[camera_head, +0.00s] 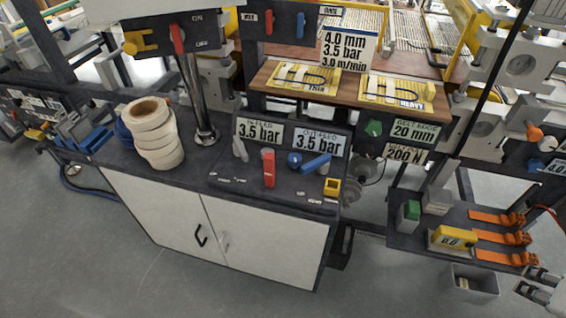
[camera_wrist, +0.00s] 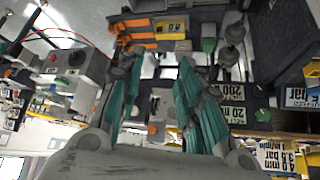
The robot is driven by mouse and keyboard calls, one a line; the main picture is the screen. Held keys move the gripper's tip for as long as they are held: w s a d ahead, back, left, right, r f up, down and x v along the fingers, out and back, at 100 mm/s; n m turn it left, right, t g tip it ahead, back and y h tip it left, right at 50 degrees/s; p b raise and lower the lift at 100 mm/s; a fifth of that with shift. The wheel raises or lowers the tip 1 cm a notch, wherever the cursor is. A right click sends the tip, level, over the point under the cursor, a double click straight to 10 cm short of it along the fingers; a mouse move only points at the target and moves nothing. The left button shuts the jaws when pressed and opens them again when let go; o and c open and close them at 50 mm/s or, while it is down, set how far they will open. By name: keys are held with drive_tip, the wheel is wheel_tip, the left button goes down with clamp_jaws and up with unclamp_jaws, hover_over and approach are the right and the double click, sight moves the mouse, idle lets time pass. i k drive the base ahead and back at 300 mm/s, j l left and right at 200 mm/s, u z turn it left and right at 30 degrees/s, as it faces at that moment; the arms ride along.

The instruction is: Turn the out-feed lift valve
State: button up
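The OUT-FEED 3.5 bar sign (camera_head: 318,143) stands on the dark cabinet top. Below it are a blue lever (camera_head: 316,163), lying slantwise, and a round blue knob (camera_head: 294,160). To their left, a red lever (camera_head: 268,168) and a grey lever (camera_head: 240,149) sit near the IN-FEED 3.5 bar sign (camera_head: 259,131). My gripper (camera_head: 538,285) is at the lower right of the head view, well right of the blue lever and apart from it. In the wrist view my gripper (camera_wrist: 160,68) shows two spread teal-padded fingers with nothing held between them.
A shelf (camera_head: 410,240) with orange clamps (camera_head: 498,238), a yellow gauge block (camera_head: 453,238) and a green-and-grey block (camera_head: 408,217) lies between my gripper and the cabinet. A grey bin (camera_head: 472,283) stands below. Tape rolls (camera_head: 157,135) and a metal post (camera_head: 195,95) stand left of the levers.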

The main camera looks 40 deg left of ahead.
sight(322, 164)
drive_tip(key=u, duration=1.5)
drive_tip(key=i+j+u, duration=0.1)
drive_tip(key=i+u, duration=0.3)
drive_tip(key=i, duration=0.15)
